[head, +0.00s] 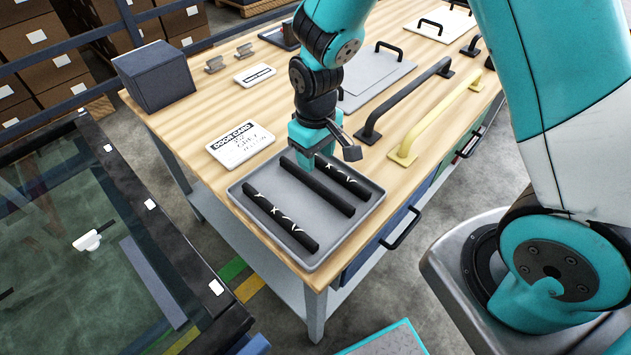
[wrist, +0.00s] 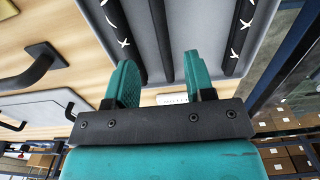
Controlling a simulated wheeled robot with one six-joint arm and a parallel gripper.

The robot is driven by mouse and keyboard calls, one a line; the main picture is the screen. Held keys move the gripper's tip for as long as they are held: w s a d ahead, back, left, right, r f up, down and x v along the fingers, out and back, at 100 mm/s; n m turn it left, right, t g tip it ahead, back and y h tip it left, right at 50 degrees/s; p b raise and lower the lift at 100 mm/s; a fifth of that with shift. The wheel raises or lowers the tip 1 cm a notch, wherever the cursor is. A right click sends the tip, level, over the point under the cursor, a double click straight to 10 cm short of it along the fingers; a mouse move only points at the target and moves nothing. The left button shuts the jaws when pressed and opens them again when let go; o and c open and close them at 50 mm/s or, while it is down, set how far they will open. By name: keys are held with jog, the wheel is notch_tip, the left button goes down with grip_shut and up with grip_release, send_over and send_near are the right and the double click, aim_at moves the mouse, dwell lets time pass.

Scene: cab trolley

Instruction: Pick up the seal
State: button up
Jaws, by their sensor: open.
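Three long black strips, which look like the seals, lie side by side in a shallow grey tray (head: 276,189) at the table's front corner. The left strip (head: 281,217) and right strip (head: 345,180) carry white marks; the middle strip (head: 320,187) is plain. My gripper (head: 312,158) is above the far end of the tray, near the middle and right strips. In the wrist view my gripper (wrist: 160,85) is open and empty, its teal fingers apart. The plain strip (wrist: 160,38) shows between them in the picture, with a marked strip on each side. Whether the fingers touch the tray is unclear.
A white door card (head: 240,145) lies left behind the tray. A black handle (head: 405,100) and a yellow handle (head: 435,120) lie to the right. A dark grey box (head: 155,77) stands at the left edge. A glass-topped unit (head: 90,240) is left of the table.

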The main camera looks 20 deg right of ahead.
aim_at(315, 180)
notch_tip(315, 180, down, 9)
jog(key=shift+w+r+p, duration=0.1)
jog(key=shift+w+p, duration=0.05)
jog(key=shift+p, duration=0.55)
jog(key=shift+c, duration=0.2)
grip_shut()
